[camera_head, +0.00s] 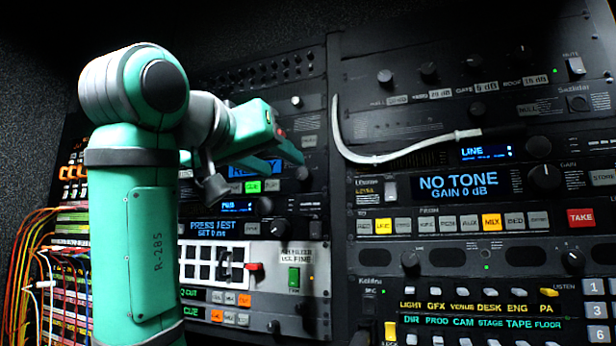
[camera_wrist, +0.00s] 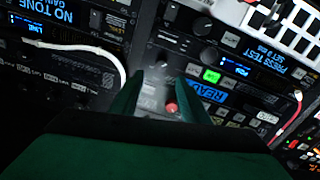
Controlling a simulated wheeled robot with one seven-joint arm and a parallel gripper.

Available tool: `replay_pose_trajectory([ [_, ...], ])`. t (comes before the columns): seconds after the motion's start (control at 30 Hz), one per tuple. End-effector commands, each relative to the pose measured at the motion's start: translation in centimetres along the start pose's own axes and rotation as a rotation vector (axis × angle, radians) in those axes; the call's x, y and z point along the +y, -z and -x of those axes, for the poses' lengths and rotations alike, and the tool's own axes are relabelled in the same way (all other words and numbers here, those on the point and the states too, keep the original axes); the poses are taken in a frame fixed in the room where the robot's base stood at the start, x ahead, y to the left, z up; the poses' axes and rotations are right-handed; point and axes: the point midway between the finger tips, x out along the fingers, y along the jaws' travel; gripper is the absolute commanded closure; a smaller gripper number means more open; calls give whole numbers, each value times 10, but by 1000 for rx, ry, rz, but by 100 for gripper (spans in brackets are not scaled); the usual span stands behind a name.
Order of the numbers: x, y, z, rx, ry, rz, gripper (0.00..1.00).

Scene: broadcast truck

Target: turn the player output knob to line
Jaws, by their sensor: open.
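My gripper (camera_head: 287,162) is open in front of the rack unit with the blue READY display, partly covering that display in the head view. In the wrist view, the fingers (camera_wrist: 160,80) are apart with nothing held between them. The READY display (camera_wrist: 208,92) and a lit green button (camera_wrist: 211,75) lie to the right of the fingers there. A dark knob (camera_head: 303,173) sits right of the READY display, near the fingertips. I cannot read a label or pointer on it, so I cannot tell whether it is the player output knob or where it points.
A pale curved cable (camera_head: 395,155) hangs across the right rack, near the LINE display (camera_head: 486,152). A red button (camera_wrist: 171,107) shows between the fingers. Another knob (camera_head: 280,228) is below. Coloured patch cables (camera_head: 30,250) hang at the left.

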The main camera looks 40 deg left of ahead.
Motion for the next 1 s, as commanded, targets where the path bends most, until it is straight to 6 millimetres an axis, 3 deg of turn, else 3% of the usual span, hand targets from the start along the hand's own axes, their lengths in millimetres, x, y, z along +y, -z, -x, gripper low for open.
replay_pose_trajectory([
  [0.5, 0, 0, -83, -2, 1, 1, 59],
  [0.7, 0, 0, -97, 0, 0, 1, 59],
  [1.0, 1, 0, -99, 1, -1, 0, 59],
])
